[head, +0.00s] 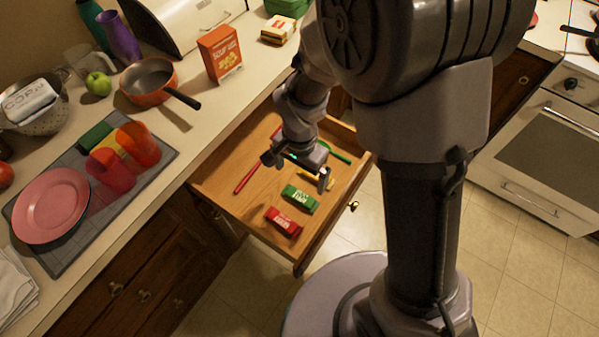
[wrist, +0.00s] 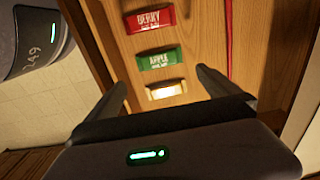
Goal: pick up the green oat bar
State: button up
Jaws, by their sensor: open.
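The green oat bar (head: 300,198) lies flat in the open wooden drawer (head: 222,182), between a red bar (head: 283,222) and a yellow bar (head: 330,181) that is partly covered in the head view. In the wrist view the green bar (wrist: 160,59) reads "APPLE", with the red bar (wrist: 150,19) beyond it and the yellow bar (wrist: 167,91) nearer. My gripper (head: 296,171) is over the drawer, open and empty. In the wrist view its fingers (wrist: 162,83) are spread apart, with the yellow bar showing between them and the green bar just ahead.
A red stick-like item (head: 245,175) and a green one (head: 336,153) also lie in the drawer. The counter holds a drying mat (head: 150,178), a pink plate (head: 50,205), an orange pan (head: 147,97) and a soup box (head: 221,54). Bare drawer floor surrounds the bars.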

jog(key=b, duration=0.2)
send_over(301, 196)
notch_tip(301, 196, down, 6)
jog(key=shift+a+f, duration=0.1)
jog(key=shift+a, duration=0.05)
notch_tip(301, 196, down, 6)
jog(key=b, duration=0.3)
jog(key=shift+r, duration=0.35)
jog(key=shift+c, duration=0.2)
jog(key=c, duration=1.1)
